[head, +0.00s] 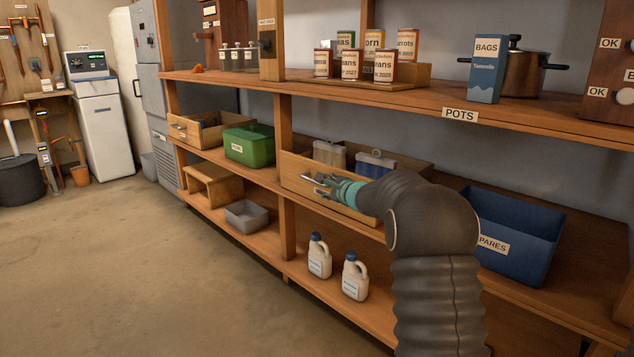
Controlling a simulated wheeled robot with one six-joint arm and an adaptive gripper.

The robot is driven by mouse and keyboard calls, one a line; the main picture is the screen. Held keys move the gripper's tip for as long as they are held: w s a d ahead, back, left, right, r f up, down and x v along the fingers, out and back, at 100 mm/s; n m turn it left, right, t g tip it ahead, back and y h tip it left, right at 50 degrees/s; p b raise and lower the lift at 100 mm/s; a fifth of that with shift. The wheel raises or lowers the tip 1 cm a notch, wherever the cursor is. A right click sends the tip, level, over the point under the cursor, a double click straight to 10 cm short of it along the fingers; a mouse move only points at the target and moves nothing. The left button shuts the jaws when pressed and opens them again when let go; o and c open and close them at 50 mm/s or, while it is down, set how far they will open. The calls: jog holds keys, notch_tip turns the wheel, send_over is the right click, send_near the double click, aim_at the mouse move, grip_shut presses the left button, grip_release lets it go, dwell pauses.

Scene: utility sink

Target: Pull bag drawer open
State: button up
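A wooden drawer (292,168) sits on the middle shelf level. Its open top shows a clear bag or container (328,153) and a second one with a blue top (374,164). I cannot read any label naming it as the bag drawer. My gripper (317,184) is at the drawer's front face, with its metal fingers at or close to the handle. The teal wrist and dark arm hide the right part of the front. I cannot tell whether the fingers are closed around the handle or just beside it.
A second wooden drawer (196,134) and a green bin (249,146) sit to the left. A blue SPARES bin (517,225) is to the right. White jugs (319,258) stand on the shelf below. Open floor (130,260) lies in front, left.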

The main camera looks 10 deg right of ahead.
jog(key=p+x, duration=0.1)
jog(key=x, duration=0.5)
jog(key=shift+w, duration=0.2)
grip_shut()
